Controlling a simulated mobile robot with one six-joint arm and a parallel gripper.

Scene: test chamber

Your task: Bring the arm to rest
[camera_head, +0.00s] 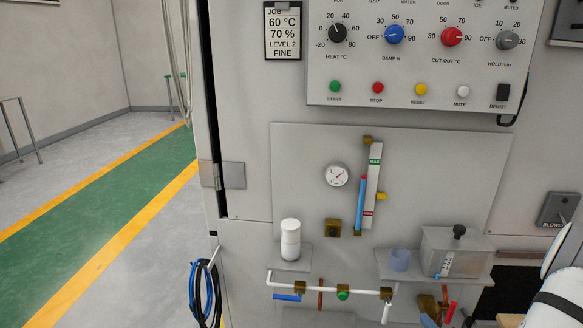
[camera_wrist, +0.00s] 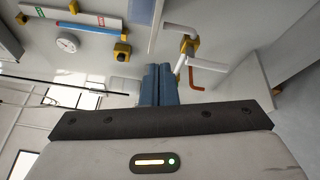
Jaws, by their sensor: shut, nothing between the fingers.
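My gripper (camera_wrist: 158,72) shows in the wrist view as two dark blue fingers side by side at the middle, pressed together with nothing between them. Its dark mounting bar and pale body fill the bottom of that view. The fingertips point toward the chamber's lower front, with pipework to their right; I cannot tell the exact gap, but no contact shows. In the head view a white rounded part with a black band at the lower right edge looks like my arm (camera_head: 562,291). The fingers do not show in the head view.
The chamber front carries a control panel (camera_head: 420,50), a gauge (camera_head: 336,175), a sight tube (camera_head: 373,185) and pipes (camera_head: 330,290). The green walkway (camera_head: 90,205) at left is clear.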

